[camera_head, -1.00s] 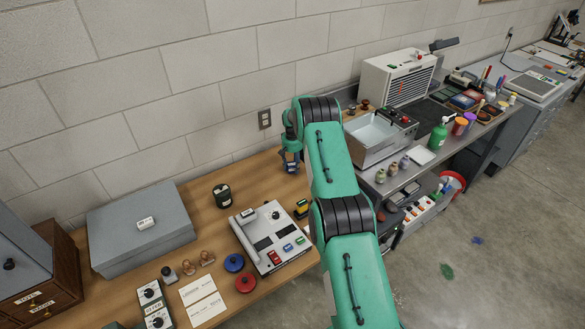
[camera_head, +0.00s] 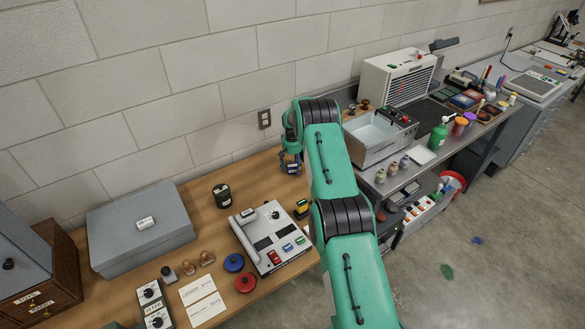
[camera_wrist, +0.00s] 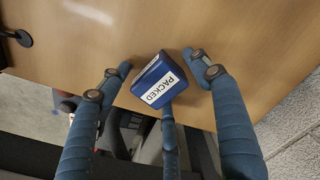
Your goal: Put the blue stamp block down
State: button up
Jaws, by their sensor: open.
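The blue stamp block (camera_wrist: 160,84) has a white label reading PACKED and shows in the wrist view against the wooden table (camera_wrist: 215,25), near the table's edge. My gripper (camera_wrist: 157,66) is open around it: one finger on the left and one on the right stand apart from it. The middle finger reaches its lower edge, and I cannot tell whether it touches. In the head view my gripper (camera_head: 290,166) is low over the back right of the wooden table (camera_head: 195,240); the block cannot be made out there.
The block wall (camera_head: 180,100) is close behind. A metal basin (camera_head: 372,138) is to the right. Some bare table lies between jar and gripper.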

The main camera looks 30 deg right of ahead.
aim_at(292, 166)
jog(key=shift+r, duration=0.1)
notch_tip(292, 166, up, 12)
jog(key=shift+p, duration=0.45)
jog(key=shift+r, duration=0.1)
dwell(0.7)
